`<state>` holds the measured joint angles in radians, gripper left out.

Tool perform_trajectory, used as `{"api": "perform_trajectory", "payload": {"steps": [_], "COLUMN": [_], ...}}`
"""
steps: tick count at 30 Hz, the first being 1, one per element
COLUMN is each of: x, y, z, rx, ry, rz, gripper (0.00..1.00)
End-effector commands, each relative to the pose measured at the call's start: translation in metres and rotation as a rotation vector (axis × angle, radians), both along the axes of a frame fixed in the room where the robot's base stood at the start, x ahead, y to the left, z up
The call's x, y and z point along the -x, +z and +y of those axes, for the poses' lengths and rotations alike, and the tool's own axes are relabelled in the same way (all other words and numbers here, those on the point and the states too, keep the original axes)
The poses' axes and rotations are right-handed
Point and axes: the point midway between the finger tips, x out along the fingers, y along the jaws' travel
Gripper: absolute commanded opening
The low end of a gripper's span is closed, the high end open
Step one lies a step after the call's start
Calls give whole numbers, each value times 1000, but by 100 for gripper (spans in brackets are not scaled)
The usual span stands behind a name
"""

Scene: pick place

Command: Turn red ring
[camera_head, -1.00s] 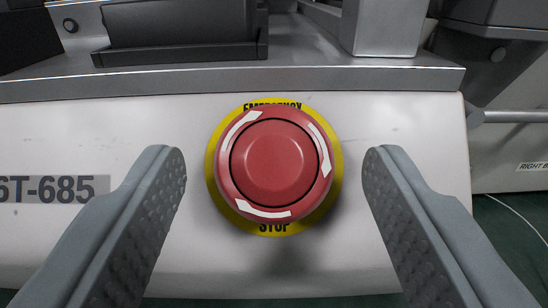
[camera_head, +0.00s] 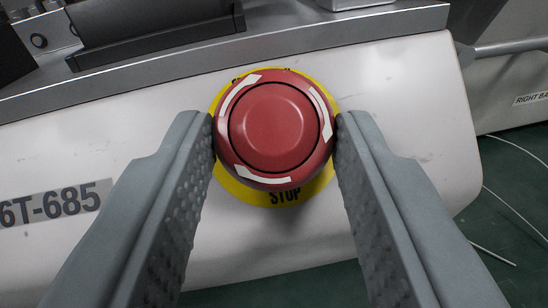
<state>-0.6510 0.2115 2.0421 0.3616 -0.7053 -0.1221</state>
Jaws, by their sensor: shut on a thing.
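The red ring (camera_head: 226,133) is the outer rim of a round red emergency stop button, with white curved arrows on it. A raised red centre (camera_head: 274,128) sits inside a dark circular line. A yellow disc (camera_head: 248,193) lies behind it, with "STOP" legible below and the upper lettering mostly hidden. My gripper (camera_head: 275,128) is shut on the red ring, one grey finger touching its left side and the other its right side. The fingers' textured inner faces show.
Green floor and a thin pale cable show at lower right.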

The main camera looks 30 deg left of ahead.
Motion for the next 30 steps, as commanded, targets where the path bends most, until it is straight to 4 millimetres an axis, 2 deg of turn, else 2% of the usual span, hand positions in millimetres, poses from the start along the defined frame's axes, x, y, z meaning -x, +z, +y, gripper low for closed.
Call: {"api": "perform_trajectory", "payload": {"steps": [15, 16, 19, 30], "x": [1, 1, 1, 5], "y": [0, 0, 0, 1], "z": [1, 1, 1, -1], "rx": [-37, -37, -37, -37], "ry": [-38, -38, -38, -37], "rz": [23, 24, 23, 23], "gripper": [15, 41, 59, 59]}}
